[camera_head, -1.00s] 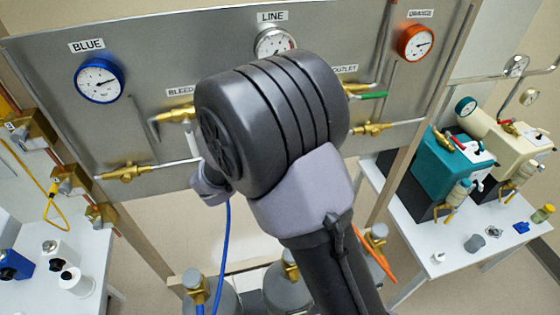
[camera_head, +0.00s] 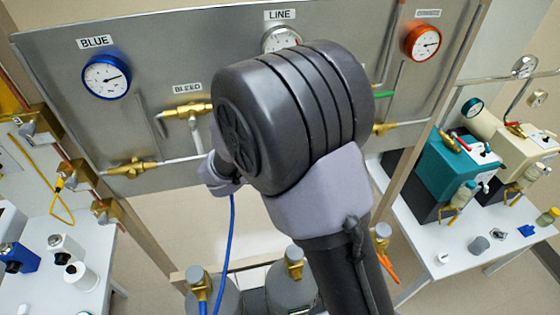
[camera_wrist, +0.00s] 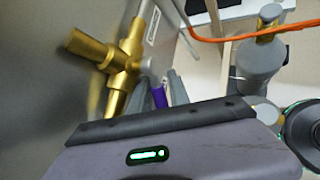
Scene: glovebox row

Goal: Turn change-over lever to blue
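The change-over lever cannot be made out in the head view, where my arm covers the middle of the steel panel (camera_head: 150,60). In the wrist view, a brass valve fitting (camera_wrist: 123,62) with a blurred end stands out from the panel. My gripper (camera_wrist: 160,82) is beside this fitting, its grey fingers pointing towards the panel. A small purple piece (camera_wrist: 158,96) shows between the fingers. I cannot tell whether it is the lever or whether the fingers grip it. In the head view the fingers are hidden behind my wrist.
The panel carries a blue gauge (camera_head: 106,76), a line gauge (camera_head: 281,38), an orange gauge (camera_head: 422,41) and a brass bleed valve (camera_head: 187,112). Gas cylinders (camera_head: 290,282) and a blue hose (camera_head: 227,245) are below. Benches stand on both sides.

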